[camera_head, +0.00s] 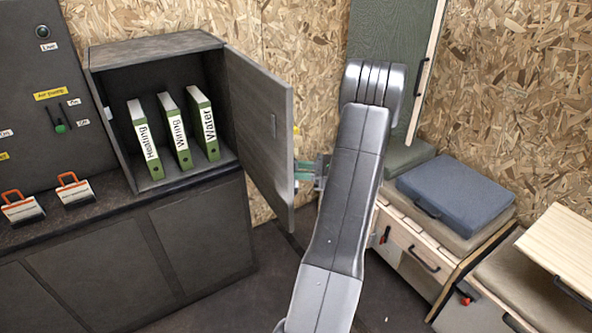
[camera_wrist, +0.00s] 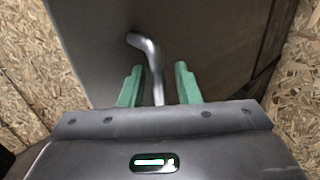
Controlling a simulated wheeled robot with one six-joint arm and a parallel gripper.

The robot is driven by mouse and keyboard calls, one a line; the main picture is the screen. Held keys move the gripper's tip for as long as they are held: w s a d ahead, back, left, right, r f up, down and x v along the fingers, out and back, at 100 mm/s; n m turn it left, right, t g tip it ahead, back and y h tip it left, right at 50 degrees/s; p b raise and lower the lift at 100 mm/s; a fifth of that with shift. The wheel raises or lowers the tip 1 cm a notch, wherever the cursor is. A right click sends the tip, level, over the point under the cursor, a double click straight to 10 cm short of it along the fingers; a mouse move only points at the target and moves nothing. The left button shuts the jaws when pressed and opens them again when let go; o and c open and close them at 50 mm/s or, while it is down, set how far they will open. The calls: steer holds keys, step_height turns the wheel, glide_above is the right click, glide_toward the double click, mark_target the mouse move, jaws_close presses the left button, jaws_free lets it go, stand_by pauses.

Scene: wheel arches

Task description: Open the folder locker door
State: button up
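The folder locker (camera_head: 150,52) is a dark grey box on the counter at the left. Its door (camera_head: 262,135) stands wide open, swung out to the right. Three green folders labelled Heating (camera_head: 145,140), Wiring (camera_head: 174,132) and Water (camera_head: 203,122) stand inside. My gripper (camera_head: 308,170) is just right of the door's free edge, partly hidden by my arm. In the wrist view, a bent metal handle (camera_wrist: 145,46) on the dark door panel (camera_wrist: 100,50) runs down between the green fingers of my gripper (camera_wrist: 160,84). The fingers are apart, with a gap visible beside the handle.
A bench with a blue-grey case (camera_head: 455,192) and drawers stands at the right. Some floor (camera_head: 268,285) is free between counter and bench.

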steer(key=shift+d, duration=0.15)
steer(key=d+b, duration=0.1)
steer(key=d, duration=1.2)
steer(key=shift+s+d, duration=0.3)
steer(key=shift+s, duration=0.05)
steer(key=shift+a, duration=0.15)
steer(key=a, duration=0.9)
steer(key=a+p, duration=0.1)
steer(key=a, duration=0.3)
steer(key=shift+w+a, duration=0.3)
